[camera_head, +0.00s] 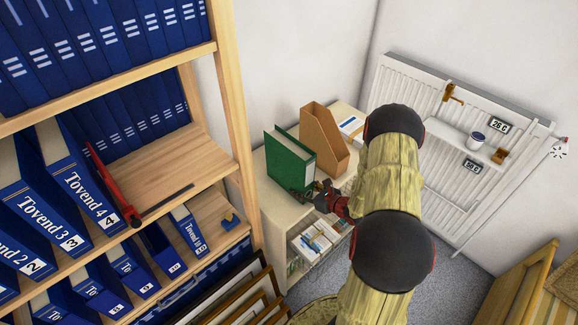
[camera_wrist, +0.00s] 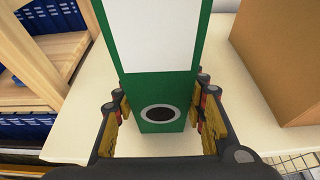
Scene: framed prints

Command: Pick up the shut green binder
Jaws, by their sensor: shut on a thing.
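The shut green binder (camera_head: 288,160) stands upright on the low cream cabinet (camera_head: 273,205) in the head view. In the wrist view the binder (camera_wrist: 190,52) shows its green spine with a white label and a dark finger hole near the bottom. My gripper (camera_head: 313,193) reaches it from the right at the lower part of the spine. In the wrist view the yellow finger pads of my gripper (camera_wrist: 165,122) lie on both sides of the spine, shut on it. The binder's lower end appears at the cabinet top; I cannot tell whether it is clear of it.
A brown magazine holder (camera_head: 325,140) stands just right of the binder. A wooden shelf (camera_head: 225,120) with blue binders is on the left. Framed prints (camera_head: 240,300) lean below it. A white radiator (camera_head: 470,150) with a small shelf is on the right wall.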

